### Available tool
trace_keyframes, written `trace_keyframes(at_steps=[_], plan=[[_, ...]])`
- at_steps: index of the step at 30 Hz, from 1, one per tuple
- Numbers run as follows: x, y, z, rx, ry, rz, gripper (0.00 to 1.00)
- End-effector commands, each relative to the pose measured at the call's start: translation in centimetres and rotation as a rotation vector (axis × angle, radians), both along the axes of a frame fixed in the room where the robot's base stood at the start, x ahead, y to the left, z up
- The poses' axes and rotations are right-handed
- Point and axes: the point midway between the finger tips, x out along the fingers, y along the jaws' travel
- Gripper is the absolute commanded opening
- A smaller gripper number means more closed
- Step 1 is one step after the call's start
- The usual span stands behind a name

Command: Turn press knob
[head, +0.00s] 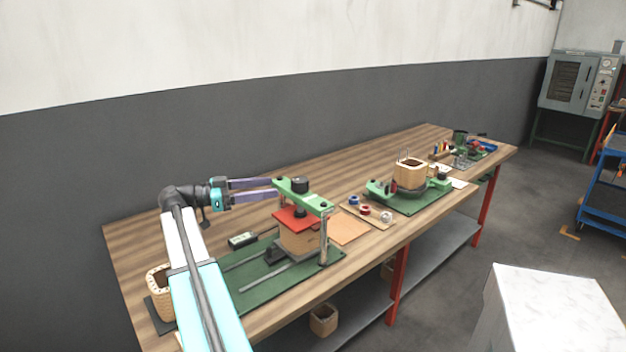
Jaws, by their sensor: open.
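The press stands on a green base plate (258,289) on the wooden bench. It has a green crossbar (303,195) on metal posts, and a black knob (300,184) on top of the crossbar. A red plate (297,219) lies under the crossbar on a wooden block (300,240). My gripper (276,188) is at the left of the press, its two purple fingers pointing right towards the knob. The fingers are apart with nothing visible between them. The fingertips are near the crossbar's left end; whether they touch it I cannot tell.
A wooden coil form (160,280) stands at the bench's near left. A second green fixture (408,197) with a wooden coil form and several coloured spools (365,210) stand to the right. A small dark device (242,240) lies behind the base plate. The bench behind the press is clear.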

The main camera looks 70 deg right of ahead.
Motion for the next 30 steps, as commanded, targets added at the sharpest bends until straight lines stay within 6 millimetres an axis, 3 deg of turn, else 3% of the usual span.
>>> trace_keyframes(at_steps=[4,20,30], plan=[[-1.2,0.1,0.5,-0.045,-0.011,-0.040,0.59],[-1.9,-0.4,0.5,-0.045,-0.012,-0.042,0.59],[-5.2,-2.5,0.6,-0.043,-0.012,-0.045,0.59]])
